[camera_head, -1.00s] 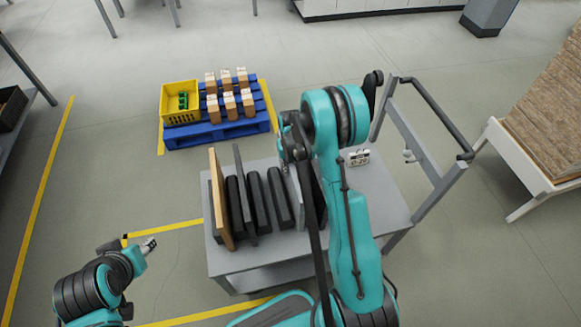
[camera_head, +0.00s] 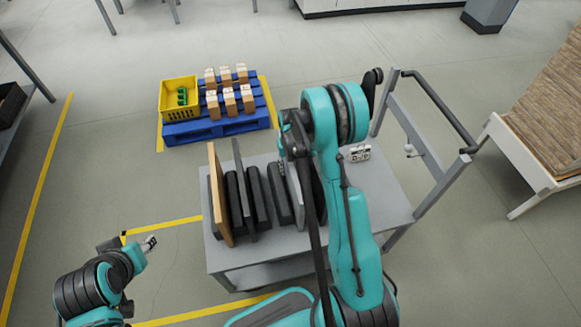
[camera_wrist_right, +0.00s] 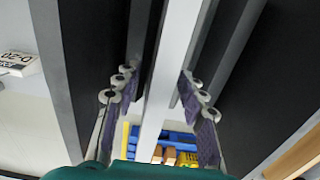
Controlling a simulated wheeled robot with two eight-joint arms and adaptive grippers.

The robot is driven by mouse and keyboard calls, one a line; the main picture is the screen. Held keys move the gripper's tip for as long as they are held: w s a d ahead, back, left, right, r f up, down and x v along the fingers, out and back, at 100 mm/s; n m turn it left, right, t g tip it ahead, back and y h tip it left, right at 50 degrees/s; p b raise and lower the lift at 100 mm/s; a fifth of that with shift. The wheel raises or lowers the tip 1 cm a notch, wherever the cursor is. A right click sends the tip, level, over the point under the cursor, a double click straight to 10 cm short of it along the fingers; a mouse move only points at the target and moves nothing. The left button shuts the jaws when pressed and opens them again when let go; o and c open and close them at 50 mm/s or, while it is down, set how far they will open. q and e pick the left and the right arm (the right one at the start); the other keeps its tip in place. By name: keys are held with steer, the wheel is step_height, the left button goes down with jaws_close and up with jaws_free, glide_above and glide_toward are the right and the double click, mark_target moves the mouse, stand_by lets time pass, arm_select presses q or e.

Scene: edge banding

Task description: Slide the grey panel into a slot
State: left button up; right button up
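A light grey panel (camera_wrist_right: 172,75) stands edge-on between my right gripper's fingers (camera_wrist_right: 160,95) in the right wrist view. The purple-padded fingers are spread on both sides of it, with a gap visible at least on the left. In the head view this panel (camera_head: 294,190) stands upright on the trolley, partly hidden by my right arm. My right gripper (camera_head: 297,165) is above the row there, its fingertips mostly hidden. Black upright blocks (camera_head: 279,196) form slots to the left. My left gripper (camera_head: 148,244) is low at the left, away from the trolley; its finger opening is too small to judge.
The grey trolley (camera_head: 375,205) also carries a wooden board (camera_head: 219,195), a dark grey panel (camera_head: 244,190) and a small label block (camera_head: 358,153). Its handle frame (camera_head: 435,110) rises at right. A blue pallet (camera_head: 215,130) holds boxes and a yellow crate (camera_head: 178,108).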

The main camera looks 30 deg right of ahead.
step_height(320, 180, up, 12)
steer(key=s+a+r+n+t, duration=0.1)
steer(key=s+a+r+t, duration=0.1)
steer(key=s+a+r, duration=0.3)
steer(key=s+a+r+t, duration=0.1)
steer(key=s+a+r, duration=0.15)
steer(key=r, duration=0.35)
steer(key=s+a+r+n+t, duration=0.1)
steer(key=s+a+t, duration=0.3)
steer(key=s, duration=0.8)
steer(key=shift+a+r+n, duration=0.3)
steer(key=shift+a+r, duration=0.15)
steer(key=shift+r, duration=0.45)
